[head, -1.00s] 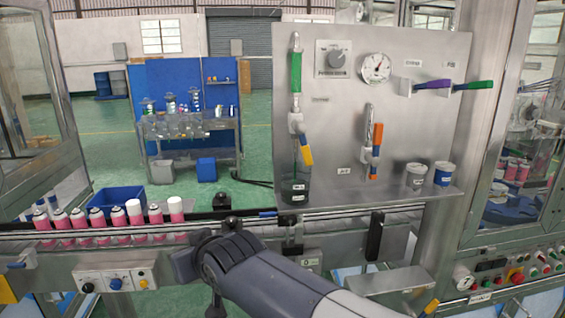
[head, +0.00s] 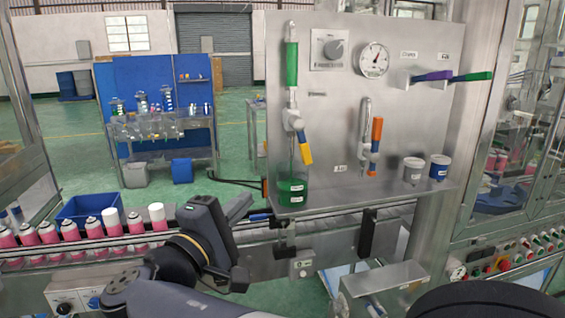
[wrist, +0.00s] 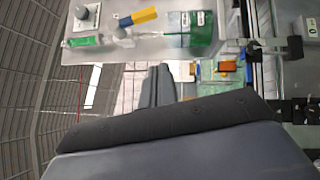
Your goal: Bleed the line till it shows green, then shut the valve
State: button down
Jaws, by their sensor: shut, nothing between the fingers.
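The steel panel (head: 330,100) carries a tall sight tube (head: 291,62) with green in it. Below the tube is a valve whose yellow-and-blue handle (head: 304,150) slants down and slightly right. A clear cup (head: 291,195) under this valve shows green; it also shows in the wrist view (wrist: 202,35), near the yellow handle (wrist: 138,18). A second valve with an orange handle (head: 377,132) stands to the right, handle upright. My gripper (wrist: 158,85) is shut and empty, below and left of the panel in the head view, apart from the handles.
A round gauge (head: 374,60) and a knob (head: 333,49) sit high on the panel. Purple (head: 432,76) and green (head: 472,77) levers stick out at right. Two small cups (head: 414,168) (head: 439,166) stand on the ledge. Pink cans (head: 93,228) line the conveyor at left.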

aim_at(301, 140)
jog(key=w+d+r+p, duration=0.4)
jog(key=w+d, duration=0.4)
jog(key=w, duration=0.1)
jog(key=shift+w+d+h+p, duration=0.15)
jog(key=shift+w+h+p, duration=0.15)
jog(key=shift+p, duration=0.1)
jog(key=shift+d+f+t+b, duration=0.1)
jog(key=shift+f+t+b, duration=0.2)
jog(key=shift+b, duration=0.25)
